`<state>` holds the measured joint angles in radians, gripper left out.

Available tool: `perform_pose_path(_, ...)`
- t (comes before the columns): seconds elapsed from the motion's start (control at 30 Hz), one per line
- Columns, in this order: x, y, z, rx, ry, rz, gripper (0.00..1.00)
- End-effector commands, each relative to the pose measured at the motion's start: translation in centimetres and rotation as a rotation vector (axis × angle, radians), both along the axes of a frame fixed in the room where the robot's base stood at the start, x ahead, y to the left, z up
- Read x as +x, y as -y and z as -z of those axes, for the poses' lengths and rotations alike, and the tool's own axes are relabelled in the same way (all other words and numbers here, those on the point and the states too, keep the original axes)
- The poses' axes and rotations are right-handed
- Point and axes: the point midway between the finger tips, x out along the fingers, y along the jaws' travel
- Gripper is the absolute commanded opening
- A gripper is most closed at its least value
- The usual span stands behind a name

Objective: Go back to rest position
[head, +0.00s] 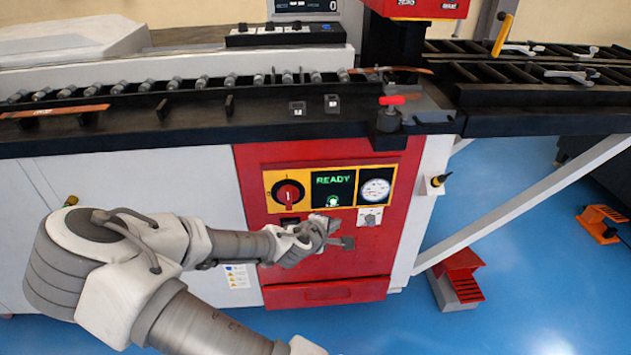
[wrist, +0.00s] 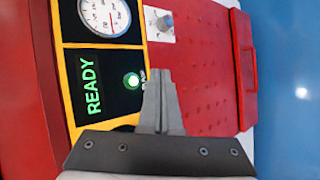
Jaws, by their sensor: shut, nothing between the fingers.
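My gripper (head: 335,240) is in front of the red panel of the busbar bender, just below the control plate. In the wrist view my gripper (wrist: 160,100) has its fingers together, with nothing between them. The fingertips lie near the lit green lamp (wrist: 132,81), which also shows in the head view (head: 333,201). The READY display (head: 333,181) glows green above the lamp. I cannot tell whether the fingers touch the panel.
The rotary switch (head: 288,194) and gauge (head: 376,189) flank the display. A red drawer (head: 325,293) sits below. The black worktop (head: 250,130) overhangs the panel. A red pedal (head: 460,265) stands on the blue floor, with a diagonal white brace (head: 530,200) above it.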

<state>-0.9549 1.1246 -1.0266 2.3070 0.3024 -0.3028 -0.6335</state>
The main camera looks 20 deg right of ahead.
Motion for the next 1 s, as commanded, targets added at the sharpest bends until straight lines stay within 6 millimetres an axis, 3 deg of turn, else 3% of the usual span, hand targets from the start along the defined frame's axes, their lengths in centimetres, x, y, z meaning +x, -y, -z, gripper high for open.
perform_pose_path(0.27,-0.7,-0.1,0.5,0.056,-0.006,0.039,0.00)
perform_pose_path(0.43,-2.8,-1.3,1.6,0.239,-0.031,0.155,0.00)
perform_pose_path(0.6,-4.9,-3.6,1.8,0.451,-0.060,0.275,0.00)
perform_pose_path(0.77,-6.3,-6.2,0.6,0.632,-0.078,0.358,0.00)
perform_pose_path(1.0,-8.0,-9.8,-3.4,0.866,-0.095,0.436,0.00)
